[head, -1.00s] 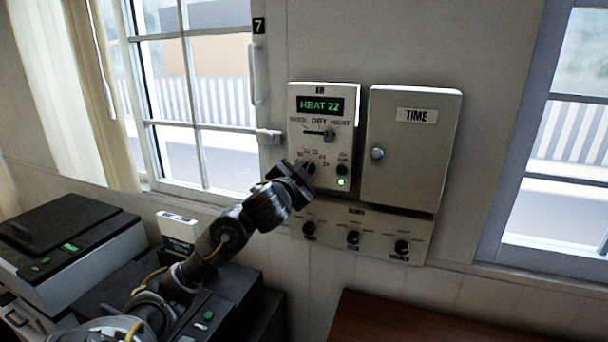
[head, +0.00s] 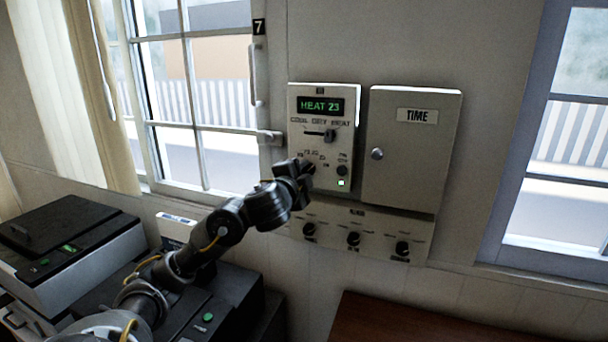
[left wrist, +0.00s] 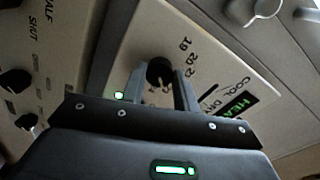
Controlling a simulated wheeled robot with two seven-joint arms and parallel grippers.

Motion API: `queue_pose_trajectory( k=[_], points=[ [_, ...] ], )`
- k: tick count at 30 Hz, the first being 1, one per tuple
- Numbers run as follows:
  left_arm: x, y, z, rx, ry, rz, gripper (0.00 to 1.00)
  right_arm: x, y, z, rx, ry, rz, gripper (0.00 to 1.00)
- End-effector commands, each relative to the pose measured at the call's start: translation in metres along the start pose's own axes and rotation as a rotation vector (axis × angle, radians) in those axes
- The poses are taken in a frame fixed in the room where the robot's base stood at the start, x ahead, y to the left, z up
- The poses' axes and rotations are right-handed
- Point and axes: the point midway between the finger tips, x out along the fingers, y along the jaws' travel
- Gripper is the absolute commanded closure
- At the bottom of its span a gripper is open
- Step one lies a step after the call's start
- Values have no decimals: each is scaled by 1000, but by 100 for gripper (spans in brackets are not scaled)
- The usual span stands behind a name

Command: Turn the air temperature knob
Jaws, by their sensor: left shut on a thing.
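The air control panel (head: 349,104) is on the wall, its green display (head: 321,106) reading HEAT 23. A slider (head: 329,135) sits at the right end of its slot, under HEAT. The temperature knob (left wrist: 159,72) is black and round, with numbers around it, in the left wrist view. My left gripper (left wrist: 157,84) is shut on this knob, one finger on each side. In the head view my left gripper (head: 306,169) covers most of the knob at the panel's lower left. My right gripper is in neither view.
A closed TIME cabinet (head: 412,150) with a round pull is right of the panel. Below is a plate with three black knobs (head: 353,239). A window (head: 200,100) with a handle is at left. Dark machines (head: 75,240) stand at lower left, a brown table (head: 430,325) below.

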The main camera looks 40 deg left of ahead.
Motion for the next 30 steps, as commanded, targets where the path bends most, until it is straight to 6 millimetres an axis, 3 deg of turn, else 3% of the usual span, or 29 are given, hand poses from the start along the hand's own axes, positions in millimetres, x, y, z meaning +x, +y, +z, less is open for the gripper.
queue_pose_trajectory(
  k=[10, 11, 15, 30],
  points=[
    [0, -2, 0, -1, 1, -4, 93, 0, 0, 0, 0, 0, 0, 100],
    [0, -2, 0, -1, 1, -4, 67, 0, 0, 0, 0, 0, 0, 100],
    [0, -2, 0, 0, 1, -3, 49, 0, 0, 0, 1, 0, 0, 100],
    [-10, 0, -7, 2, 5, 0, 48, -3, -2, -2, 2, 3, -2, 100]
  ],
)
